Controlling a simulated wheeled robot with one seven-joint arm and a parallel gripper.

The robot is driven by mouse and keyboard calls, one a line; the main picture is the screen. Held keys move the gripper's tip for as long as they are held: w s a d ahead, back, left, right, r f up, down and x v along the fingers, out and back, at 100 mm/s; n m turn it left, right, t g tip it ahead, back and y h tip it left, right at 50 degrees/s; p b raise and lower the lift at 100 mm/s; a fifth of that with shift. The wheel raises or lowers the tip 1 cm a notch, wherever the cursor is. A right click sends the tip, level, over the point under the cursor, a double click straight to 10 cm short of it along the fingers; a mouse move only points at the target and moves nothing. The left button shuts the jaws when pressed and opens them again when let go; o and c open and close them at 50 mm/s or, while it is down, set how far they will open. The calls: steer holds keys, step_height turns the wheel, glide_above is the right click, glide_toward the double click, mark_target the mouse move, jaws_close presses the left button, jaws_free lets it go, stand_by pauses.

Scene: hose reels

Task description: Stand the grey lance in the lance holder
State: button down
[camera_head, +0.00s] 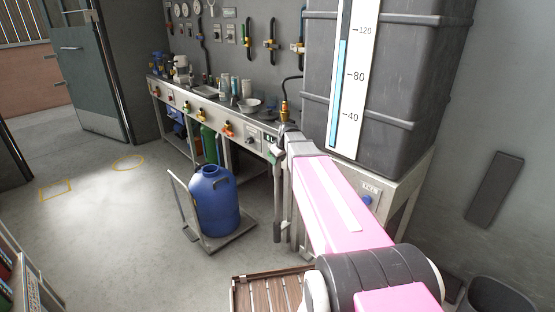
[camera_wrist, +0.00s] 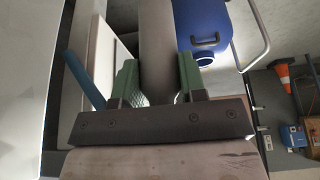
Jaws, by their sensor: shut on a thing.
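In the wrist view my gripper (camera_wrist: 158,88) is shut on the grey lance (camera_wrist: 157,35), a thick grey round tube. Its green-padded fingers press on the tube from both sides. The tube runs up out of the top of that view, so its far end is hidden. In the head view my pink arm reaches to the bench front, and its end hides most of the gripper. A grey upright bar (camera_head: 278,205) shows below the arm's end there; I cannot tell whether it is the lance or a bench part. I cannot make out the lance holder.
A blue drum (camera_head: 213,200) stands on a trolley (camera_head: 225,240) left of my arm. The bench (camera_head: 205,98) carries bottles and bowls. A big grey tank (camera_head: 405,90) with a level gauge stands behind my arm. A slatted wooden crate (camera_head: 262,292) is below. Open floor lies left.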

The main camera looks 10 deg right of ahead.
steer(key=c, duration=0.6)
jaws_free()
steer(key=shift+r, duration=0.1)
steer(key=v, duration=1)
steer(key=shift+r, duration=0.3)
steer(key=shift+s+f, duration=0.1)
steer(key=shift+s, duration=0.1)
steer(key=s+a+f+m+g+h, duration=0.2)
steer(key=s+f+m, duration=0.4)
steer(key=s+f, duration=1.3)
steer(key=s+g, duration=0.1)
steer(key=s, duration=0.3)
steer(key=shift+a+f+m+g+h, duration=0.2)
steer(key=shift+f+m+g+h, duration=0.1)
steer(key=shift+m+g, duration=0.1)
